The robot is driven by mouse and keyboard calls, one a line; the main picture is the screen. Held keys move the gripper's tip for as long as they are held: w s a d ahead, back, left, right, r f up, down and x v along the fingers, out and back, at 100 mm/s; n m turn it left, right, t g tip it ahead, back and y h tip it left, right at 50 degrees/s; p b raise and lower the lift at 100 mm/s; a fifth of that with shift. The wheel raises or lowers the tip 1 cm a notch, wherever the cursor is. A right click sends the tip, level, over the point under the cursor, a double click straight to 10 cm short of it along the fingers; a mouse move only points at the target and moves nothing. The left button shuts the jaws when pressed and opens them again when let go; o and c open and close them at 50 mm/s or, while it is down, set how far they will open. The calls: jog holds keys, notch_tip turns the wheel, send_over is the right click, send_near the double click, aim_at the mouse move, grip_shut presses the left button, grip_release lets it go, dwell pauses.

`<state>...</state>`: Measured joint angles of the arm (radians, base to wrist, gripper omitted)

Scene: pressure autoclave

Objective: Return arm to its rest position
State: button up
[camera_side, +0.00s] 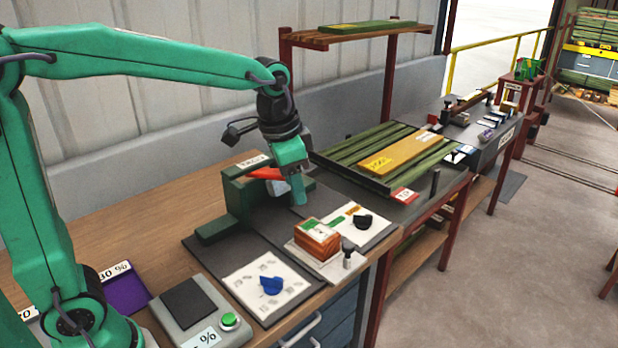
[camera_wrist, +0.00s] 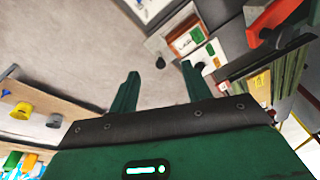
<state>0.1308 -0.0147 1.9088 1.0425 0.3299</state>
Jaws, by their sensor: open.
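My green arm reaches over the wooden bench from the left in the side view. My gripper (camera_side: 298,194) hangs in front of a dark green block-like fixture with a red-orange lever (camera_side: 266,174), close to the lever; I cannot tell whether they touch. In the wrist view, my gripper (camera_wrist: 158,82) has its two green fingers spread apart with nothing between them. The red-orange lever (camera_wrist: 275,20) shows to the right of the fingers there, outside them.
A shelf (camera_side: 350,36) stands behind. Green planks (camera_side: 375,147) lie to the right.

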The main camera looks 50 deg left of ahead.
jog(key=s+a+n+t, duration=0.1)
jog(key=s+a+n, duration=0.1)
jog(key=s, duration=0.6)
jog(key=s+a+n+t, duration=0.2)
jog(key=s+a+n, duration=0.1)
jog(key=s, duration=0.6)
jog(key=shift+f, duration=0.2)
jog(key=shift+a, duration=0.1)
dwell(0.3)
